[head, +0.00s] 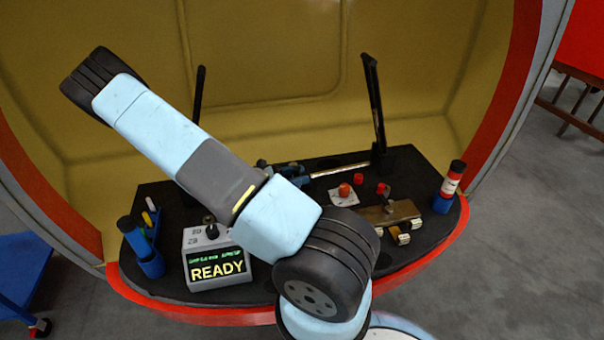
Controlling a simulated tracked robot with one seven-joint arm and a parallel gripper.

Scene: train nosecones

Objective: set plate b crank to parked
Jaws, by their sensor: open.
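A brown-gold plate (388,213) lies on the right half of the dark worktop, with a small dark upright part on it. A small gold piece with pale ends (402,234) is just in front of it. A white plate (344,197) with a red knob (345,189) is to the left. I cannot read any plate labels, so I cannot tell which part is the plate b crank or its position. My light-blue arm crosses the view from bottom centre to upper left. I cannot make out my gripper; it seems hidden.
A grey box reading READY (219,266) stands front left, beside a blue pen holder (146,250). Two dark posts (373,103) rise at the back. My arm hides the worktop's middle.

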